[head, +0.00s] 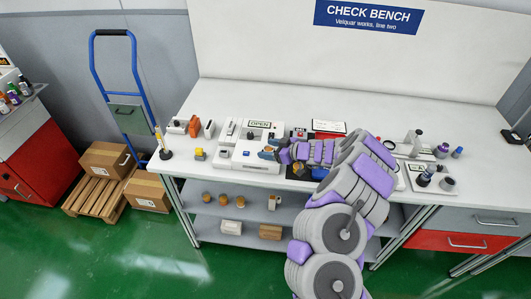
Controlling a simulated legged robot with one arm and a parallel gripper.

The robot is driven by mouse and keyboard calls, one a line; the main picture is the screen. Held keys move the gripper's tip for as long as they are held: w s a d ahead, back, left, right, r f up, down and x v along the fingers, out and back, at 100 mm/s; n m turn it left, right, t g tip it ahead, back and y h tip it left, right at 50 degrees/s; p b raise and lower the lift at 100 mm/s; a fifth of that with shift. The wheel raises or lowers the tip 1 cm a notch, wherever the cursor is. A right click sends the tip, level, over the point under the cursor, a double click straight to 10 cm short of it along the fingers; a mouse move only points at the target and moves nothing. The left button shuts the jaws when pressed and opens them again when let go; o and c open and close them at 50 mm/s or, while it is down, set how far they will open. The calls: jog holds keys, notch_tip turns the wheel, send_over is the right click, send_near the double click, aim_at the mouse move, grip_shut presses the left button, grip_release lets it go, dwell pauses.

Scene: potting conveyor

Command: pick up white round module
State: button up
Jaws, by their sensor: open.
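My gripper (265,153) is open at the front of the check bench (225,178). It is over the right front part of a white station marked OPEN (258,124). I see nothing held between its fingers, though they are small here. A small white module (177,127) stands at the bench's left end, well left of my gripper. An orange module (193,125) and another white module (209,129) stand just right of it. I cannot tell from this view which white one is round. My arm hides part of the bench's middle.
A yellow block (200,154) and a dark-based stand (166,154) are near the left front edge. A red tray (328,130) lies behind my arm. Instruments and a small cup (447,184) are on the right. Shelves below hold rolls and boxes.

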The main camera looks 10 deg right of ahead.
jog(key=shift+d, duration=0.7)
jog(key=shift+c, duration=0.7)
jog(key=shift+d, duration=0.35)
jog(key=c, duration=0.3)
jog(key=shift+a, duration=0.7)
jog(key=c, duration=0.6)
jog(key=shift+c, duration=0.7)
jog(key=shift+d, duration=0.25)
jog(key=shift+c, duration=0.2)
jog(key=shift+d, duration=0.1)
